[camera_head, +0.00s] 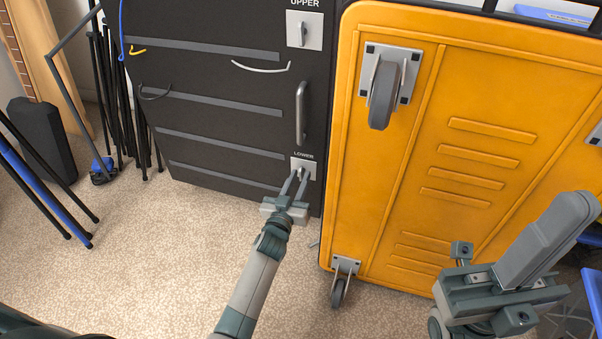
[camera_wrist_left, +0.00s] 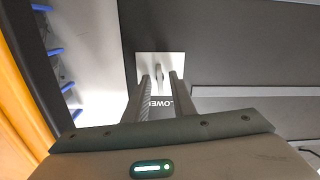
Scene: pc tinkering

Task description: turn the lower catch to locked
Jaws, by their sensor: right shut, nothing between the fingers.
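The lower catch (camera_head: 299,172) is a small grey lever on a light square plate, low on the black cabinet door (camera_head: 215,115), under the word LOWER. In the left wrist view the catch lever (camera_wrist_left: 159,74) looks upright on its plate, lengthwise up and down. My left gripper (camera_head: 295,183) is at the plate with its two fingers apart, one on each side of the lever. In the left wrist view a gap shows between lever and fingers (camera_wrist_left: 162,88); whether the tips touch it I cannot tell. My right gripper (camera_head: 490,287) is shut and empty, at the lower right, away from the door.
The upper catch (camera_head: 302,30) and a vertical door handle (camera_head: 300,113) are higher on the door. A large yellow case (camera_head: 400,190) with wheels stands just right. Black and blue stands (camera_head: 45,190) are at the left. The carpet (camera_head: 150,250) in front is clear.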

